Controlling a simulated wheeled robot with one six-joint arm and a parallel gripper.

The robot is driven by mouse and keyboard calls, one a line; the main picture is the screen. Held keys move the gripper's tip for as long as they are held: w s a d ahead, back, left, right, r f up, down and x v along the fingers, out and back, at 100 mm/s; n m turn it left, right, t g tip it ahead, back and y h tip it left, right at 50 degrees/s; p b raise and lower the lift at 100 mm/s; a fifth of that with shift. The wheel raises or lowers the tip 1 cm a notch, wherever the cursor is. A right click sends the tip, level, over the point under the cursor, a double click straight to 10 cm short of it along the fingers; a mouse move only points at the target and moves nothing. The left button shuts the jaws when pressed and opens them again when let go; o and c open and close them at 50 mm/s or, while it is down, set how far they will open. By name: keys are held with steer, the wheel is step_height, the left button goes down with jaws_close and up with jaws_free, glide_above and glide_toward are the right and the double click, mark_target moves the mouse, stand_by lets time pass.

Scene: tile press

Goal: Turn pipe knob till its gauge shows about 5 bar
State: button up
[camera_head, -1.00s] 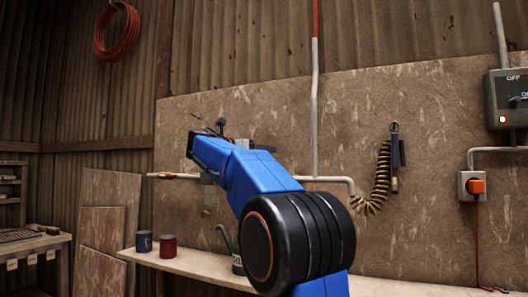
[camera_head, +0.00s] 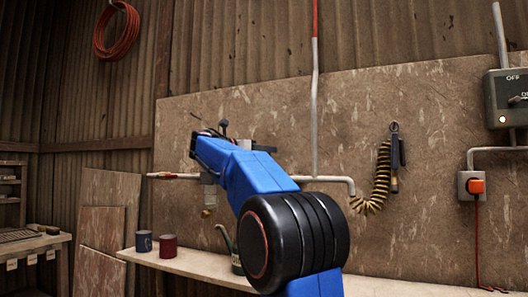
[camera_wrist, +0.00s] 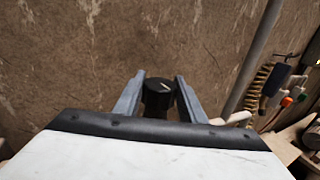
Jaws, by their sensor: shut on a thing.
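The black pipe knob (camera_wrist: 158,92), with a pale pointer line on top, sits between the two grey fingers of my gripper (camera_wrist: 157,96) in the wrist view. The gripper is shut on it. In the head view my blue arm reaches to the pipe on the wall board and hides the knob and most of the gripper. The white pipe (camera_head: 330,179) runs along the board behind the arm. No gauge face can be read in either view.
A yellow-black coiled hose (camera_head: 376,180) hangs right of the arm. A grey switch box (camera_head: 508,98) and a socket with an orange plug (camera_head: 474,186) are further right. A blue can (camera_head: 144,241) and a red can (camera_head: 168,245) stand on the shelf below.

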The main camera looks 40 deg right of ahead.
steer(key=m+g, duration=0.1)
steer(key=g, duration=0.1)
steer(key=m+g+y, duration=0.1)
steer(key=m+g, duration=0.1)
steer(key=g, duration=0.1)
steer(key=shift+w+m, duration=0.1)
steer(key=shift+m, duration=0.2)
steer(key=shift+m+g+y, duration=0.6)
steer(key=shift+m+g, duration=0.4)
steer(key=shift+g, duration=0.7)
steer(key=o, duration=1)
steer(key=shift+o, duration=0.2)
steer(key=shift+a, duration=0.1)
steer(key=v, duration=1.7)
steer(key=shift+w, duration=0.3)
